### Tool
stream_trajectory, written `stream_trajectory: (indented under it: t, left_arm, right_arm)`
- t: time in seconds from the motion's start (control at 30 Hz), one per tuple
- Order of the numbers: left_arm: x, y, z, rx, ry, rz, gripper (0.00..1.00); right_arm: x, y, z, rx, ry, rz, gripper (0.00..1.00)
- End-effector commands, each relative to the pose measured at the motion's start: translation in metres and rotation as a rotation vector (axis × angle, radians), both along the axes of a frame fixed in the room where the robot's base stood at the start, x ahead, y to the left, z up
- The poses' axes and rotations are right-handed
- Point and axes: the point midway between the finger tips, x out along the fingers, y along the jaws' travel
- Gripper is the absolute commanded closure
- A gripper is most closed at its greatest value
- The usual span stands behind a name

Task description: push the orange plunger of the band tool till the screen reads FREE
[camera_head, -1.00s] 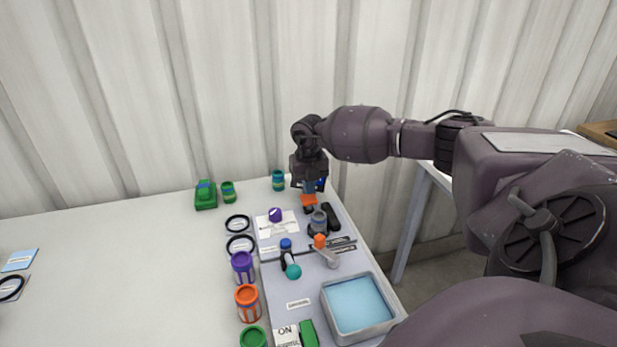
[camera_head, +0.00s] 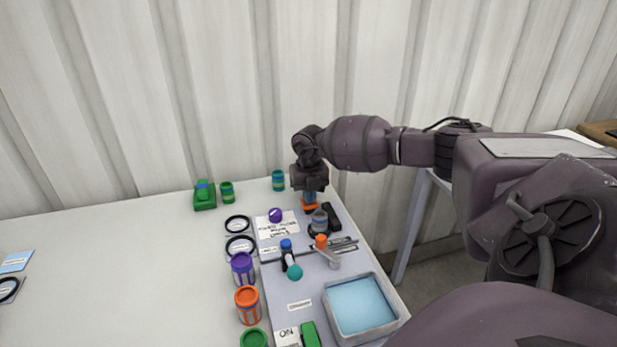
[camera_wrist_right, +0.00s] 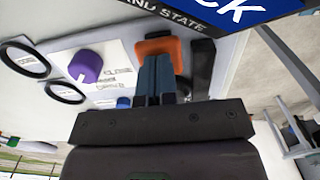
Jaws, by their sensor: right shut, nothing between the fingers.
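The orange plunger (camera_head: 310,206) is at the far end of the grey board, directly under my right gripper (camera_head: 310,194). In the right wrist view the orange plunger (camera_wrist_right: 160,48) shows behind the shut, empty fingers of my right gripper (camera_wrist_right: 157,66). The fingertips overlap it and look to be touching or nearly touching it. The blue screen (camera_wrist_right: 235,12) is cut off by the frame; its heading ends in "AND STATE" and the large word ends in "CK". My left gripper is not in view.
A black part (camera_head: 331,216) and a grey round fitting (camera_head: 319,222) stand close by the plunger. A purple knob (camera_head: 275,215) is to the left. A blue-lined tray (camera_head: 361,304) sits at the near end. The white table's left middle is clear.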

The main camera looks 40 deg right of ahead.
Motion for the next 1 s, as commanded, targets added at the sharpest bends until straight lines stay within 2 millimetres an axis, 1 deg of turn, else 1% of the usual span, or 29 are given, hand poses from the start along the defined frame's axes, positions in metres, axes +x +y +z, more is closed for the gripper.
stream_trajectory:
  t: [0.03,0.2,0.53,0.67,1.0]
  left_arm:
    - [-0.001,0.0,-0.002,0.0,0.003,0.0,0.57]
    - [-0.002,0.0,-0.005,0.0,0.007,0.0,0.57]
    - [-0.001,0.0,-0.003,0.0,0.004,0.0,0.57]
    - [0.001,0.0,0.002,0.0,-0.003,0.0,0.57]
    - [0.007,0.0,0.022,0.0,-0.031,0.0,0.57]
  right_arm:
    - [-0.001,0.0,-0.004,0.0,0.004,0.0,1.0]
    - [-0.001,0.0,-0.01,0.0,0.004,0.0,1.0]
    - [-0.001,0.0,-0.007,0.0,0.002,0.0,1.0]
    - [0.0,0.0,0.001,0.001,0.0,0.0,1.0]
    - [0.0,0.0,0.029,0.001,-0.002,0.001,1.0]
